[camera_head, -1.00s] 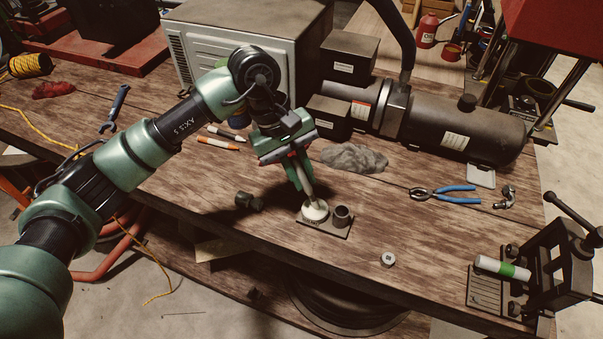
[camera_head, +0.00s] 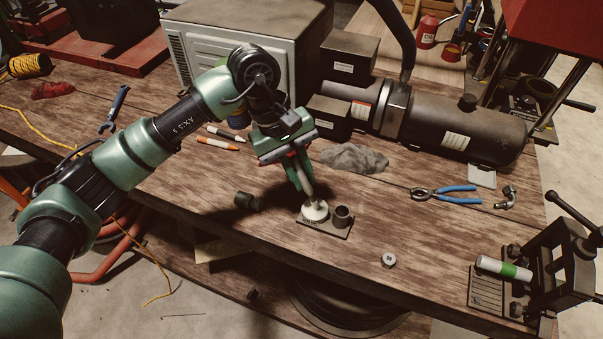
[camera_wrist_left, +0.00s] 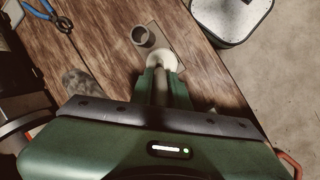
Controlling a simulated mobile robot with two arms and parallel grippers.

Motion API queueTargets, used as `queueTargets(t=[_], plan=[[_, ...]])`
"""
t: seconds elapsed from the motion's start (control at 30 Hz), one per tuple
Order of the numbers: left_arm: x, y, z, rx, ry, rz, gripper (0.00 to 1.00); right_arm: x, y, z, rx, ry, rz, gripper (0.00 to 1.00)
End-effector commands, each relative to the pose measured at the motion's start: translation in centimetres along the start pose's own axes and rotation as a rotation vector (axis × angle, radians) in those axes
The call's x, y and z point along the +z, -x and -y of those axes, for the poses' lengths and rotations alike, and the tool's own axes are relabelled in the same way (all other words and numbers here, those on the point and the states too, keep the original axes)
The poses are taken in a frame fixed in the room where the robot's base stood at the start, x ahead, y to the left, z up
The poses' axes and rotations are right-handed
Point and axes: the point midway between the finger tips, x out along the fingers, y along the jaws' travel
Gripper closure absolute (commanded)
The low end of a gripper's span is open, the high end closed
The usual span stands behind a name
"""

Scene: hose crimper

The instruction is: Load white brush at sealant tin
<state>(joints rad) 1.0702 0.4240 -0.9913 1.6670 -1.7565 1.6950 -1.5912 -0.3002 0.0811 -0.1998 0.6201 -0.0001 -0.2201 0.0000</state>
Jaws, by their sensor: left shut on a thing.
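My left gripper (camera_head: 302,180) is shut on a brush (camera_head: 311,195) and points down at the workbench. The brush handle also shows between the fingers in the left wrist view (camera_wrist_left: 160,85). Its lower end meets a round white tin (camera_head: 315,211), taken as the sealant tin, which stands on a small dark plate (camera_head: 326,229). In the left wrist view the white tin (camera_wrist_left: 164,60) sits just beyond the fingertips. The bristles are hidden, so I cannot tell how deep they are. My right gripper is not in view.
A dark open cup (camera_head: 342,216) stands beside the tin on the plate. A grey rag (camera_head: 354,158) lies behind, blue-handled pliers (camera_head: 446,195) to the right. A crimping device holding a white-and-green tube (camera_head: 503,267) stands at the right edge. A small round fitting (camera_head: 388,259) lies in front.

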Motion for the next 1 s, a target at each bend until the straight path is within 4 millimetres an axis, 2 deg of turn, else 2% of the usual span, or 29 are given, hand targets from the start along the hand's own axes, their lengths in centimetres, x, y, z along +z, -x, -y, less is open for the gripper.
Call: queueTargets(t=[0.43,1.0], plan=[[0.0,-0.1,0.2,-0.009,0.002,0.002,1.0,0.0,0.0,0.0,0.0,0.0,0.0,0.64],[1.1,4.4,-1.1,-0.002,0.0,-0.001,1.0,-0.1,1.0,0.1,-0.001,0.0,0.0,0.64]])
